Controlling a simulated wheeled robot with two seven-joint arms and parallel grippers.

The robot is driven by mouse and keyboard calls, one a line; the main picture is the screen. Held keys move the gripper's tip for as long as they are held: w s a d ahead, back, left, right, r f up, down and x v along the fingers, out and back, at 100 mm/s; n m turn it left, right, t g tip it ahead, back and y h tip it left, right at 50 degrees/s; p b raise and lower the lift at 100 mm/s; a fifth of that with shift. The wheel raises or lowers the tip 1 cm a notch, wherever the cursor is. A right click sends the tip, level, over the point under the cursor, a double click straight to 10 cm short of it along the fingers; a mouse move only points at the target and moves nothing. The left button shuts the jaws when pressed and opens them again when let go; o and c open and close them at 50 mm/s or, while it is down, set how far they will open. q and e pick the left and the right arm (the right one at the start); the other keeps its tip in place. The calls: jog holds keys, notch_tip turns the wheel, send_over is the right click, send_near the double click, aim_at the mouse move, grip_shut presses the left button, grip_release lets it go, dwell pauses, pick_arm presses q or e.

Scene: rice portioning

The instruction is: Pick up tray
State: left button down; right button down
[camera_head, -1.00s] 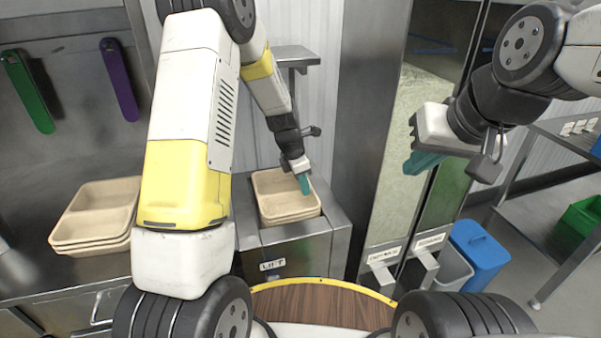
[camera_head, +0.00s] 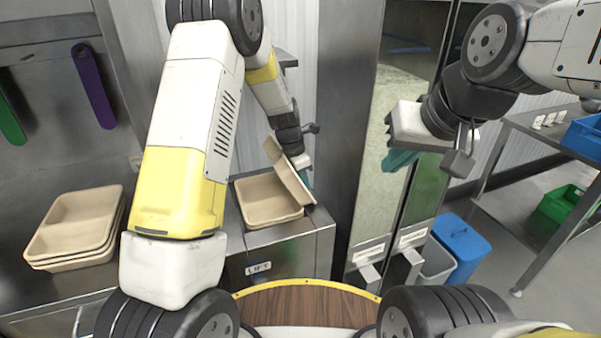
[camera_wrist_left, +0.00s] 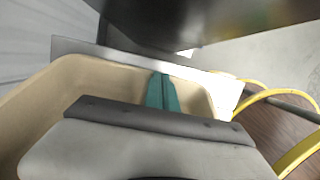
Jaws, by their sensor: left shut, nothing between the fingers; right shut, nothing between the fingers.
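A beige tray (camera_head: 290,175) is tipped up on edge, leaning at the right side of another beige tray (camera_head: 268,214) on the metal lift stand. My left gripper (camera_head: 306,178) is at the tipped tray, partly hidden behind it. In the left wrist view its teal fingers (camera_wrist_left: 162,92) are shut together in front of a beige tray wall (camera_wrist_left: 90,78). The fingers look close to that tray, but contact is unclear. My right gripper (camera_head: 400,163) is shut and empty, raised in front of the tall metal cabinet.
A stack of beige compartment trays (camera_head: 75,225) sits on the steel counter at left. The lift stand (camera_head: 290,250) has a metal post behind it. A blue bin (camera_head: 460,248) and a grey bin stand at right. A shelf rack (camera_head: 545,150) is further right.

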aim_at(289, 188)
pick_arm(q)
jog(key=shift+s+d+f, duration=0.15)
jog(key=shift+s+f, duration=0.05)
jog(key=shift+f, duration=0.05)
jog(key=w+v, duration=0.1)
jog(key=v, duration=0.7)
jog(key=s+a+r, duration=0.2)
jog(key=s+a, duration=0.3)
jog(key=a, duration=0.4)
jog(key=x, duration=1)
jog(key=shift+s+d, duration=0.15)
jog(key=shift+d, duration=0.15)
jog(key=shift+w+d+r, duration=0.1)
jog(key=shift+w+d, duration=0.15)
jog(key=shift+d, duration=0.3)
jog(key=shift+w+d+r, duration=0.1)
jog(key=shift+w+d, duration=0.15)
jog(key=shift+d, duration=0.35)
jog(key=shift+w+d, duration=0.25)
jog(key=shift+d, duration=0.25)
jog(key=d, duration=0.1)
jog(key=w+d, duration=0.1)
jog(key=d, duration=0.1)
jog(key=w+d, duration=0.1)
jog(key=shift+d, duration=0.35)
jog(key=shift+a, duration=0.1)
